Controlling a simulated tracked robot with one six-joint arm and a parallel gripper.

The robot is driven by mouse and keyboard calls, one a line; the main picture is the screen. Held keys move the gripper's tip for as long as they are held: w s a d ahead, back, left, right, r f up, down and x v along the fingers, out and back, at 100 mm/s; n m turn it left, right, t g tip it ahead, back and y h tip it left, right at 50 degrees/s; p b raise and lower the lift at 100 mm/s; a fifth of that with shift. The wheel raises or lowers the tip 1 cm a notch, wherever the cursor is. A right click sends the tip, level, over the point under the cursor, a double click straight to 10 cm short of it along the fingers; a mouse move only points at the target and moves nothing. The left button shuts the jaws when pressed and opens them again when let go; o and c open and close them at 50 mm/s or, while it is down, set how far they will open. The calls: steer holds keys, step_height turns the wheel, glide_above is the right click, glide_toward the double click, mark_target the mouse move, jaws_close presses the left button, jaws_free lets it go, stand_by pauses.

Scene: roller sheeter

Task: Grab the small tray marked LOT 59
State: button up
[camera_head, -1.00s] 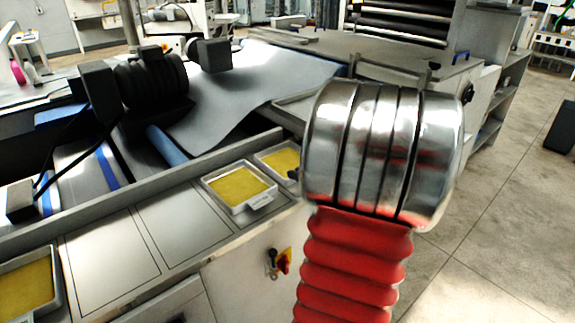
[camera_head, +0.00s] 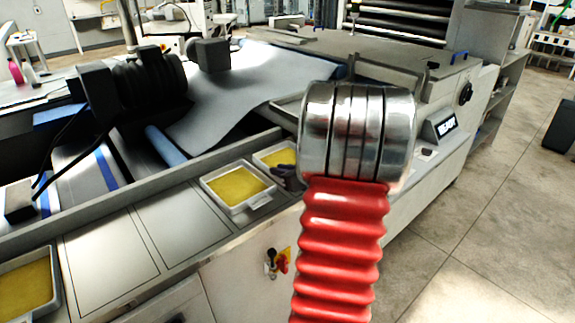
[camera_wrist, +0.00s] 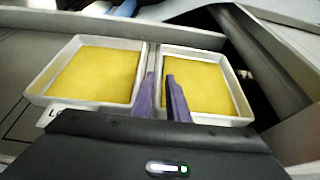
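Two small white trays with yellow contents stand side by side: the near one (camera_head: 238,188), also on the left in the wrist view (camera_wrist: 98,76), and the far one (camera_head: 272,158), on the right in the wrist view (camera_wrist: 208,82). A label on the left tray's front shows only its first letters; the rest is hidden by my gripper body. The other tray's label is hidden, so I cannot tell which is LOT 59. My gripper (camera_wrist: 161,98) is open with a narrow gap, its purple fingers over the trays' adjoining edges. I cannot tell whether they touch.
Another yellow-filled tray (camera_head: 28,290) sits at the lower left, with flat empty panels (camera_head: 110,245) between. A raised rail (camera_head: 150,185) runs behind the trays. A red-yellow switch (camera_head: 282,261) is on the cabinet front below.

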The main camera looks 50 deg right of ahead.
steer(key=shift+x, duration=2.6)
steer(key=shift+a+f, duration=0.1)
steer(key=shift+c, duration=0.6)
jaws_close()
step_height(320, 180, up, 10)
